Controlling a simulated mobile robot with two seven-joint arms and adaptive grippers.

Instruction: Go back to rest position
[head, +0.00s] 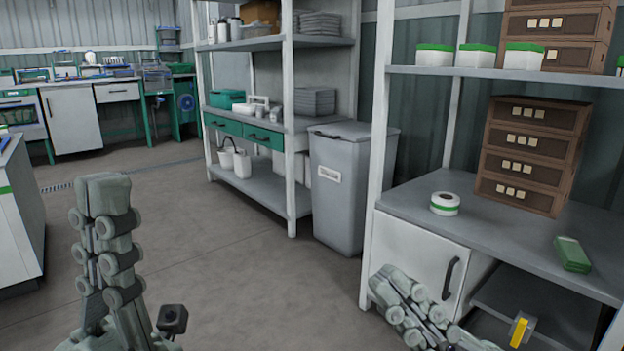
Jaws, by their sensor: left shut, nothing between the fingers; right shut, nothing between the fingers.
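My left gripper (103,190) stands upright at the lower left of the head view, fingers pointing up and closed together. It is empty and raised over the open floor. My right gripper (387,284) is low at the bottom right, in front of the white cabinet door (420,264) under the shelf. Its fingers point up and to the left, and it is shut with nothing in it. Whether it touches the cabinet door cannot be told. The rest of both arms is mostly out of the picture.
A grey shelf (400,203) at right carries a white-green roll (445,203), stacked brown crates (533,150) and a green packet (572,254). A grey bin (343,190) stands beside it. A white counter (17,225) is at left. The middle floor (230,270) is clear.

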